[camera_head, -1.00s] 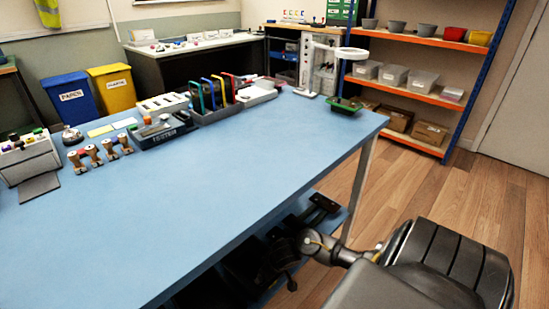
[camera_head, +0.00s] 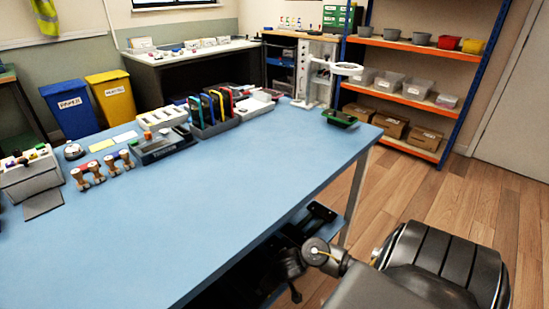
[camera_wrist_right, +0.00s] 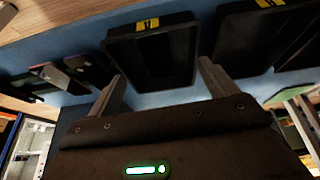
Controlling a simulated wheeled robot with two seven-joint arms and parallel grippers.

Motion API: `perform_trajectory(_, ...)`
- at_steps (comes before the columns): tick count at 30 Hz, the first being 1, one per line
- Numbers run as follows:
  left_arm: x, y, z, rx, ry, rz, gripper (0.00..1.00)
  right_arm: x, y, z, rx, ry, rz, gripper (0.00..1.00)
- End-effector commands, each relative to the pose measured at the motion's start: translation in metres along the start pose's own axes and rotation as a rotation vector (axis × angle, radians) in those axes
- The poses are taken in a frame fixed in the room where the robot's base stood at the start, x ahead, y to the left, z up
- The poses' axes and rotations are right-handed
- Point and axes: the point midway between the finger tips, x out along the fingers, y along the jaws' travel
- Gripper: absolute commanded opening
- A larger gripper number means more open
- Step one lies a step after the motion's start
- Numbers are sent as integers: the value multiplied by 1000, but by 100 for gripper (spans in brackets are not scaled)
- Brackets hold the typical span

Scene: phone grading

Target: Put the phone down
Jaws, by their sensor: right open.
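I cannot pick out with certainty which phone is meant. Several thin upright pieces with coloured edges, perhaps phones, stand in a dark rack (camera_head: 213,128) at the back of the blue table (camera_head: 220,200). A dark tester tray (camera_head: 163,148) lies beside it; whether a phone lies in it is unclear. My right gripper is low beside the table's front edge in the head view, mostly hidden. In the right wrist view my right gripper (camera_wrist_right: 160,88) is open, with nothing between its fingers. A black bin (camera_wrist_right: 152,60) with a yellow label is just beyond the fingertips. My left gripper is not in view.
Several wooden-handled stamps (camera_head: 104,166), a bell (camera_head: 74,150) and a grey box (camera_head: 30,172) stand at the table's left. A black-and-green tray (camera_head: 340,118) lies at the far right corner. The table's middle is clear.

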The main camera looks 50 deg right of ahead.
Motion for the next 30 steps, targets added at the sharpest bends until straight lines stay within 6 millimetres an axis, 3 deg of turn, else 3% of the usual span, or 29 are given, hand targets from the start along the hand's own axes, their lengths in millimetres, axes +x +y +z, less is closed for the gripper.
perform_trajectory(1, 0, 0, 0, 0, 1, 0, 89, -1, -22, 11, -24, 7, -11, 85)
perform_trajectory(6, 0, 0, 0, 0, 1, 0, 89, -29, -85, 49, -111, 12, -2, 85)
perform_trajectory(12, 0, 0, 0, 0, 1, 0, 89, -74, -124, 97, -147, -77, -20, 85)
perform_trajectory(18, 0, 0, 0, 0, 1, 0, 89, -93, -131, 116, -156, -125, -41, 85)
perform_trajectory(30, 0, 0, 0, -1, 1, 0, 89, -93, -131, 116, -157, -125, -41, 85)
